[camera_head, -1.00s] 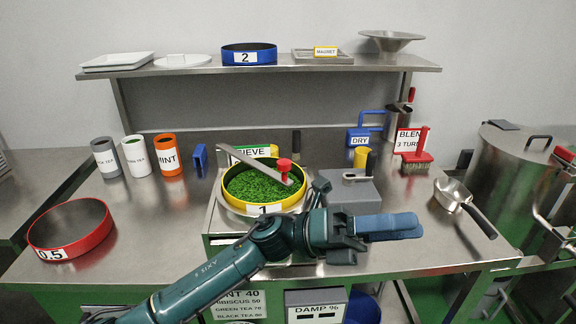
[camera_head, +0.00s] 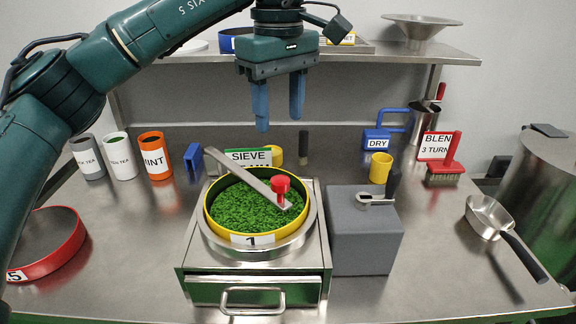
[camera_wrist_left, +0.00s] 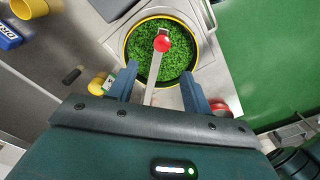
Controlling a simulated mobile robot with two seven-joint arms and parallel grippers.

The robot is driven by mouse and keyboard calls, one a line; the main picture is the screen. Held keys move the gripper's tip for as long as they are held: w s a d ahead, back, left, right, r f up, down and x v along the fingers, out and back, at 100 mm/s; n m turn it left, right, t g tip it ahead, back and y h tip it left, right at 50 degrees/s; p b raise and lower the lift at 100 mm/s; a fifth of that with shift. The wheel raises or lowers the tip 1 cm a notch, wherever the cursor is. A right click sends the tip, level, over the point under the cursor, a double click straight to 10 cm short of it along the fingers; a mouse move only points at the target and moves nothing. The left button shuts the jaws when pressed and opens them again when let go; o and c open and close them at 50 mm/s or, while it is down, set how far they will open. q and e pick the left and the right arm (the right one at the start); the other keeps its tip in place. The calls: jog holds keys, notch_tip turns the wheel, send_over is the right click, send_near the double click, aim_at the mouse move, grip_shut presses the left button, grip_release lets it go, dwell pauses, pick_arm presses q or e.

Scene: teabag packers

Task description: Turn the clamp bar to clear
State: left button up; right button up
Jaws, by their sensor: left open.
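The clamp bar (camera_head: 240,172) is a flat grey metal bar with a red knob (camera_head: 280,186) at one end. It lies across the yellow-rimmed sieve (camera_head: 208,212), which holds green leaf and carries a label "1". The sieve sits on a metal base with a drawer (camera_head: 254,291). My left gripper (camera_head: 279,115) is open and empty, fingers pointing down, above and behind the sieve in the head view. In the left wrist view the bar (camera_wrist_left: 153,80) runs between my two fingers, with the red knob (camera_wrist_left: 161,43) beyond them. My right gripper is not in view.
A grey block (camera_head: 362,240) with a small metal lever stands right of the sieve. Tea canisters (camera_head: 121,158) stand at the left and a red sieve ring (camera_head: 70,250) lies front left. A shelf (camera_head: 400,56) runs behind.

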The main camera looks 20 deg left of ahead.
aim_at(280, 177)
pick_arm(q)
jog(key=f, duration=1.3)
jog(key=shift+s, duration=0.25)
jog(key=shift+c, duration=0.2)
grip_shut()
